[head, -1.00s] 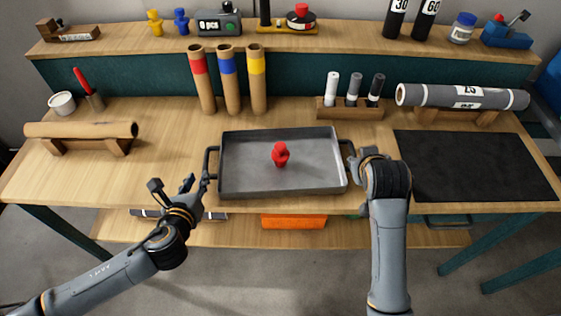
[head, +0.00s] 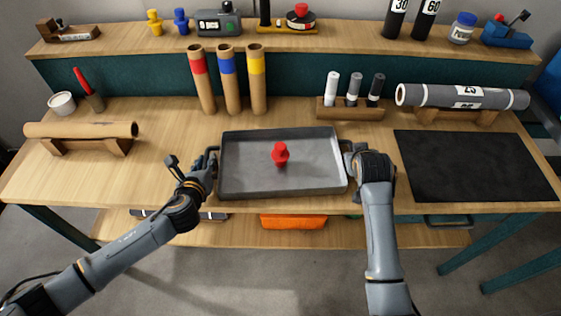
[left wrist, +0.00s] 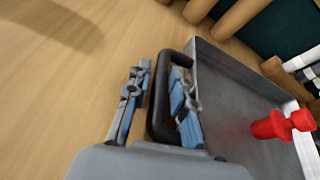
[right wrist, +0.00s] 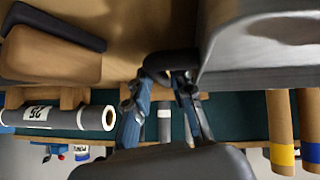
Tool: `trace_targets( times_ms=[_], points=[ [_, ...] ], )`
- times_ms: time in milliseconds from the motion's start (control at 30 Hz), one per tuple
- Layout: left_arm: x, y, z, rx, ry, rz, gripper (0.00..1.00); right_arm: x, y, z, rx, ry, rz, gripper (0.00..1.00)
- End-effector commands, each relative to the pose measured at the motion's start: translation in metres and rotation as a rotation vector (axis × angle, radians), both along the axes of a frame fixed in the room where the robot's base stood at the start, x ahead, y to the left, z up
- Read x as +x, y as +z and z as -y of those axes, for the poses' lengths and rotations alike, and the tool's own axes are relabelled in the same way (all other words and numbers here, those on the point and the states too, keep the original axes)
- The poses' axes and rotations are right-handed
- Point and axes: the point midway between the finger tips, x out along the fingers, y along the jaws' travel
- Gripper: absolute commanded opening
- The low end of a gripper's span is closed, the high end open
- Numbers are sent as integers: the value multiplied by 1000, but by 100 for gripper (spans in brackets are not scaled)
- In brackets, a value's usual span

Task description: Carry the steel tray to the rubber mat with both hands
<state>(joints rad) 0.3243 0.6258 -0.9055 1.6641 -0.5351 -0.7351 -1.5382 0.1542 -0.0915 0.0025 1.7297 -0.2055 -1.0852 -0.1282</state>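The steel tray (head: 235,187) lies flat on the bench, with a red knobbed object (head: 280,153) standing in it. In the left wrist view, my left gripper (left wrist: 160,90) is open, its two fingers on either side of the tray's dark left handle (left wrist: 158,125). It also shows in the head view (head: 207,165). In the right wrist view, my right gripper (right wrist: 162,80) has spread fingers around the dark right handle (right wrist: 165,63) and looks open; contact is unclear. In the head view my right wrist hides that handle. The black rubber mat (head: 475,165) lies bare at the right.
A cardboard roll on a stand (head: 80,132) is at the left. Coloured-band tubes (head: 230,85) and a marker block (head: 350,107) stand behind the tray. A grey roll (head: 462,97) lies behind the mat. Bare bench lies left of the tray.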

Motion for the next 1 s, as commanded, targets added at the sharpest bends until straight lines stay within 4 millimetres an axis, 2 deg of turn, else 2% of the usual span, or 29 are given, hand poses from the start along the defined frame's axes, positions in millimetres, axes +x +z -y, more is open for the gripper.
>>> trace_targets(
  times_ms=[33, 67, 100, 567, 767, 1000],
  points=[
    [0, 0, 0, 0, 0, 0, 8, 0, 0, 0, 0, 0, 0, 8],
    [0, 0, 0, 0, 0, 0, 2, 0, 0, 0, 0, 0, 0, 2],
    [0, 0, 0, 0, 0, 0, 0, 0, 0, 0, 0, 0, 0, 0],
    [0, 3, -1, 0, 1, 1, 0, 0, 3, 0, -1, 0, 1, 0],
    [0, 17, -1, 0, 1, 2, 0, 0, 17, 0, -1, 0, 2, 0],
    [0, 42, -1, 0, 1, 2, 0, 0, 42, 0, -1, 0, 2, 0]
  ],
)
